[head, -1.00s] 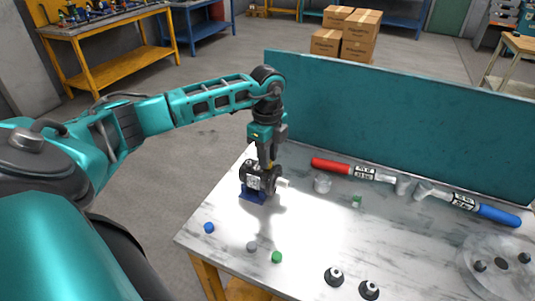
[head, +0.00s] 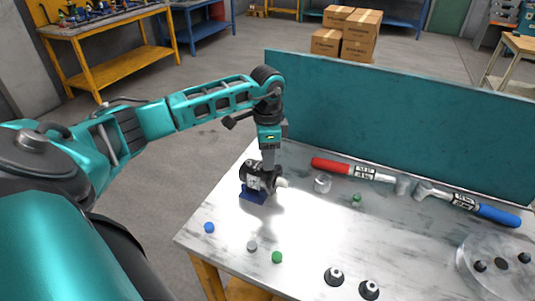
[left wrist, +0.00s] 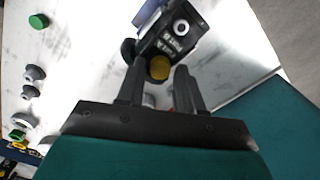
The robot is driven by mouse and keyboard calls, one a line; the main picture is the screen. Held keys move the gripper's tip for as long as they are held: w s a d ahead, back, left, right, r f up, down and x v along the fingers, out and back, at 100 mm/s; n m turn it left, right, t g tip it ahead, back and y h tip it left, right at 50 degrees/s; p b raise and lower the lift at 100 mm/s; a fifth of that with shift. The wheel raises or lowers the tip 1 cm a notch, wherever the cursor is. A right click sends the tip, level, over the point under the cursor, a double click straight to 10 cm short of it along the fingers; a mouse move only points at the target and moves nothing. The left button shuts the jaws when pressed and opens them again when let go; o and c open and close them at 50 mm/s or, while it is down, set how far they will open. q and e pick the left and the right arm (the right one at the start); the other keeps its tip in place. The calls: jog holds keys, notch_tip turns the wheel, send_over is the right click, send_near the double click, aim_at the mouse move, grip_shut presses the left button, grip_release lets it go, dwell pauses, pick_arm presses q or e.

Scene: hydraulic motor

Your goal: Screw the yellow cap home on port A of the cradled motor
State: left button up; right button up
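The dark motor (head: 250,174) sits in a blue cradle (head: 252,195) near the table's left rear edge. A pale shaft end points right from it. My left gripper (head: 268,168) points down onto the motor's top. In the left wrist view the motor (left wrist: 160,42) lies just beyond the fingertips. The yellow cap (left wrist: 160,69) is on the motor's port side, between the tips of the left gripper (left wrist: 161,72). The fingers stand apart, with a narrow gap showing beside the cap. The cap's seating depth cannot be told. In the head view the finger hides the cap. My right gripper is not visible.
Loose blue (head: 209,227), grey (head: 251,246) and green (head: 277,257) caps lie at the front. Another green cap (head: 356,198), a clear cup (head: 322,184), red-handled (head: 331,165) and blue-handled (head: 498,215) tools lie behind. A teal panel (head: 400,125) closes the back.

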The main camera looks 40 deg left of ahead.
pick_arm(q)
jog(key=shift+n, duration=1.2)
jog(key=shift+c, duration=0.5)
grip_shut()
jog(key=m, duration=0.4)
jog(key=shift+m, duration=0.9)
